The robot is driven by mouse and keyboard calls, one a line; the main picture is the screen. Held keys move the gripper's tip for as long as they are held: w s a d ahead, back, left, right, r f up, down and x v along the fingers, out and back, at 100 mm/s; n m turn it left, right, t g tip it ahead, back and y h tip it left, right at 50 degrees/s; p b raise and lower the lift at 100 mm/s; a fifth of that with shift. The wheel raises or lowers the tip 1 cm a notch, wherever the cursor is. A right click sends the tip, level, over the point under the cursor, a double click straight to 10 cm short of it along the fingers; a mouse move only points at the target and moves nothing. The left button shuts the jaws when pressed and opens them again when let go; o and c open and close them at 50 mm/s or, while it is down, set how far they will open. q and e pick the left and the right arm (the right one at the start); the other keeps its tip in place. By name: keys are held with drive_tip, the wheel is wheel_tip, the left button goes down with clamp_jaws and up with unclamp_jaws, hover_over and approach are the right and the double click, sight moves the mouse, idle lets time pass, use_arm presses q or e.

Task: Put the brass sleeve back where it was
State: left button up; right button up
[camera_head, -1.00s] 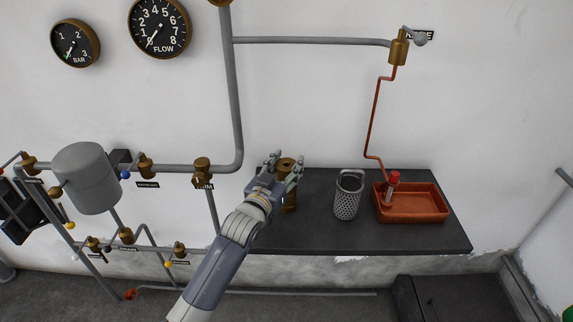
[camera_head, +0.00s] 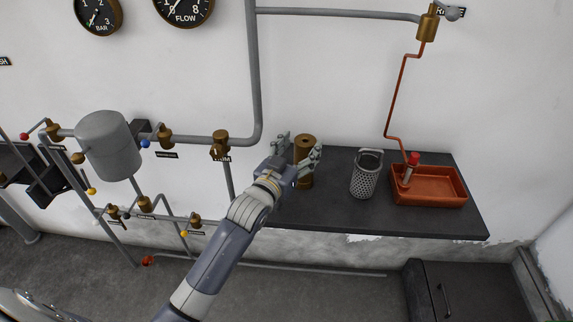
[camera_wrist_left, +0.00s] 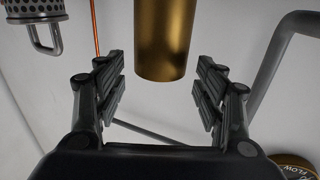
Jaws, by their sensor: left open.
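The brass sleeve (camera_head: 305,146) stands upright on the left part of the dark bench (camera_head: 340,219), near the wall. It also shows in the left wrist view (camera_wrist_left: 164,40), between the two fingers with a gap on each side. My left gripper (camera_head: 298,153) is open in front of the sleeve, one finger to each side of it, and does not appear to touch it. The lower part of the sleeve is partly hidden by the gripper in the head view. My right gripper is not in view.
A perforated metal basket (camera_head: 365,176) and an orange tray (camera_head: 436,199) with a red-capped item (camera_head: 411,168) stand to the right on the bench. Grey pipes (camera_head: 254,80) and a brass valve (camera_head: 220,145) are on the wall to the left. The bench front is clear.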

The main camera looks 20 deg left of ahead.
use_arm(q)
drive_tip(key=s+b, duration=0.1)
drive_tip(key=s, duration=0.7)
drive_tip(key=shift+s+a, duration=0.25)
drive_tip(key=shift+a, duration=0.2)
drive_tip(key=s+f+g+y, duration=0.1)
drive_tip(key=s+f+g, duration=0.7)
drive_tip(key=s+f, duration=0.5)
drive_tip(key=s+f+g, duration=0.3)
drive_tip(key=s+f, duration=0.1)
drive_tip(key=s, duration=0.4)
drive_tip(key=s+f+g, duration=0.4)
drive_tip(key=s, duration=0.4)
wheel_tip(320, 180, down, 26)
drive_tip(key=s+m, duration=0.1)
drive_tip(key=s, duration=0.1)
drive_tip(key=s+a+f+g, duration=0.2)
drive_tip(key=s+f, duration=1.4)
drive_tip(key=shift+s+y, duration=0.35)
drive_tip(key=shift+y, duration=0.05)
